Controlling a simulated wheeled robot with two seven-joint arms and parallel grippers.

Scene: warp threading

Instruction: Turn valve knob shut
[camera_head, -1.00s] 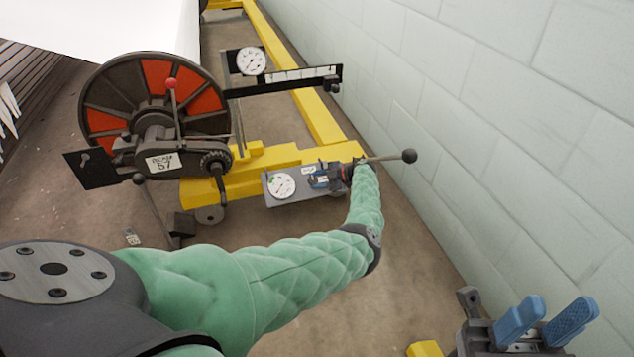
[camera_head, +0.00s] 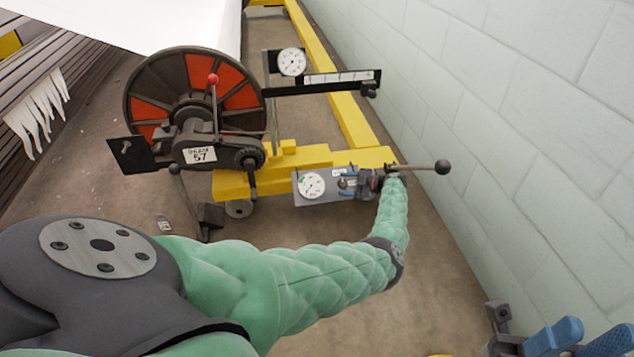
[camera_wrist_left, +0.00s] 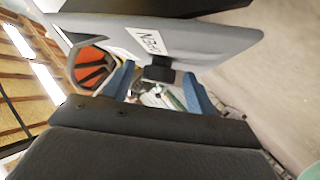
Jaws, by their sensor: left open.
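A grey panel (camera_head: 330,201) with a round white gauge (camera_head: 311,186) sits on the yellow frame in the head view. My left gripper (camera_head: 347,186) reaches from the right to this panel, its blue fingertips beside the gauge. In the left wrist view, the blue fingers (camera_wrist_left: 158,88) stand apart, and a small dark block (camera_wrist_left: 158,70), possibly the knob, shows between and beyond them under the grey panel (camera_wrist_left: 215,62) with its white label. I cannot tell whether the fingers touch it. My right gripper (camera_head: 580,342) is at the bottom right corner, fingers apart, partly cut off.
A large reel (camera_head: 195,95) with red sectors and a "57" plate stands left of the panel. A lever with a dark ball (camera_head: 442,167) sticks out behind my left wrist. A second gauge (camera_head: 292,62) and bar are above. The block wall (camera_head: 520,130) is close on the right.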

